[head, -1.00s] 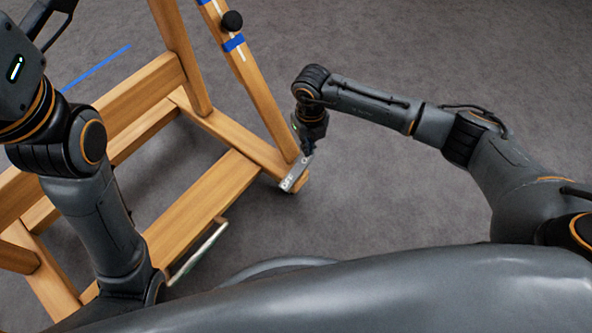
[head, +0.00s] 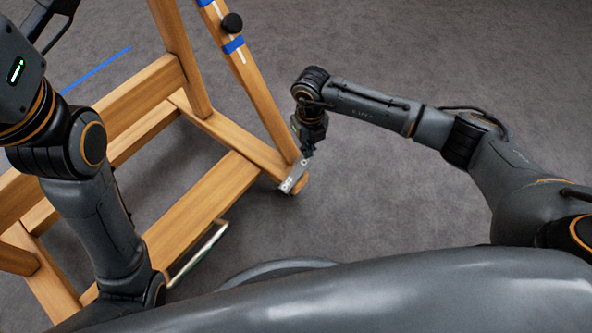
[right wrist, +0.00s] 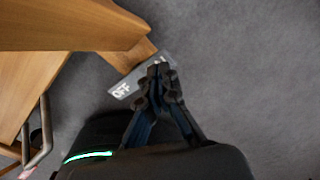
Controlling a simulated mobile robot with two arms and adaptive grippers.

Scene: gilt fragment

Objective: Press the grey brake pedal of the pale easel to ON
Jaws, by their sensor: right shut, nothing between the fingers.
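The pale wooden easel (head: 205,205) stands on the left of the head view. Its grey brake pedal (head: 291,181) is at the foot of the near right corner. In the right wrist view the pedal (right wrist: 124,88) shows "OFF" at its left end. My right gripper (head: 307,155) is shut and empty, pointing down at the other end. In the wrist view its fingertips (right wrist: 160,70) cover most of that end's marking; I cannot tell whether they touch it. My left gripper's body (head: 14,70) is at the upper left, its fingertips not clearly visible.
The easel's slanted post (head: 262,100) with a black knob (head: 232,22) and blue bands rises close to my right gripper. A pale metal bar (head: 198,254) sits beside the lower beam. Grey floor (head: 400,45) is clear to the right.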

